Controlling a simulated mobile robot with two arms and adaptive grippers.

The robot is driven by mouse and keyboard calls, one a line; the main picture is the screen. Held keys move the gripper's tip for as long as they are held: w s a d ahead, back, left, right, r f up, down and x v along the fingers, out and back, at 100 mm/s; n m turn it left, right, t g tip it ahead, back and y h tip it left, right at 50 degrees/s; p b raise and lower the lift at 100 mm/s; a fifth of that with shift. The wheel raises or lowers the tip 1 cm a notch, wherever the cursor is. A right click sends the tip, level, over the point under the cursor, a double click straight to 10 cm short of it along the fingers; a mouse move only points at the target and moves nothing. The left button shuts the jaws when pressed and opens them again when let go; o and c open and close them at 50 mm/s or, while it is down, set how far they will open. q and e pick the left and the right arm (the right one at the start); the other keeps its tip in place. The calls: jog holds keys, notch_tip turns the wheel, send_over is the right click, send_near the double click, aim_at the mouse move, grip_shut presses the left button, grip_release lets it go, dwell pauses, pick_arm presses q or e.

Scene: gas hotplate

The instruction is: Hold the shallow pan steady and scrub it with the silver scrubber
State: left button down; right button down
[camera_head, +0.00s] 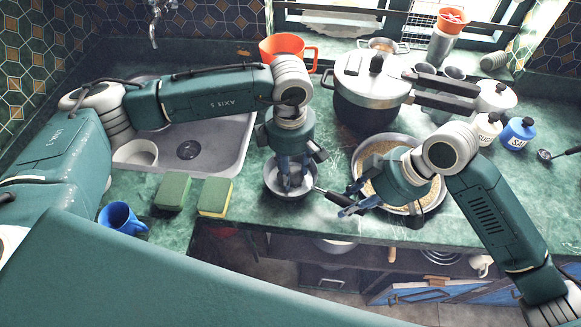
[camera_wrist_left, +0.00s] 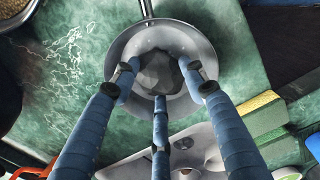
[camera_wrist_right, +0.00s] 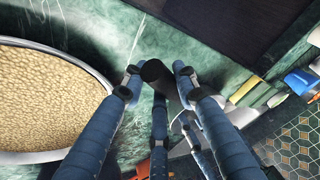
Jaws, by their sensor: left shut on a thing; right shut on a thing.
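The shallow pan (camera_head: 272,186) is a small grey pan on the green counter, right of the sink. Its dark handle (camera_head: 334,196) points right. My right gripper (camera_head: 348,207) is shut on the handle; the handle end (camera_wrist_right: 155,71) shows between its fingers in the right wrist view. My left gripper (camera_head: 289,178) points down into the pan, shut on the silver scrubber (camera_wrist_left: 157,72), a grey lump inside the pan (camera_wrist_left: 202,47) in the left wrist view. The fingers mostly hide the scrubber in the head view. I cannot tell whether it presses on the pan's bottom.
A wide pan of tan food (camera_wrist_right: 45,100) lies close beside my right gripper. A pressure cooker (camera_head: 368,95) stands behind. Two sponges (camera_head: 173,192) and a blue mug (camera_head: 121,218) are left of the pan. The sink (camera_head: 215,150) is behind them, and the counter's front edge is near.

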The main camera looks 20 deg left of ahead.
pick_arm(q)
jog(key=shift+d, duration=0.1)
jog(key=shift+w+d+r, duration=0.1)
jog(key=shift+d, duration=0.35)
jog(key=shift+w+a, duration=0.4)
jog(key=shift+w, duration=0.05)
jog(key=shift+s+a+f, duration=0.15)
jog(key=shift+a+f, duration=0.1)
jog(key=shift+a, duration=0.35)
jog(key=shift+s+a, duration=0.2)
jog(key=shift+s, duration=0.35)
jog(key=shift+s+d+r, duration=0.15)
jog(key=shift+s+d, duration=0.25)
jog(key=shift+s, duration=0.05)
jog(key=shift+w+d, duration=0.1)
jog(key=shift+d, duration=0.5)
jog(key=shift+w, duration=0.2)
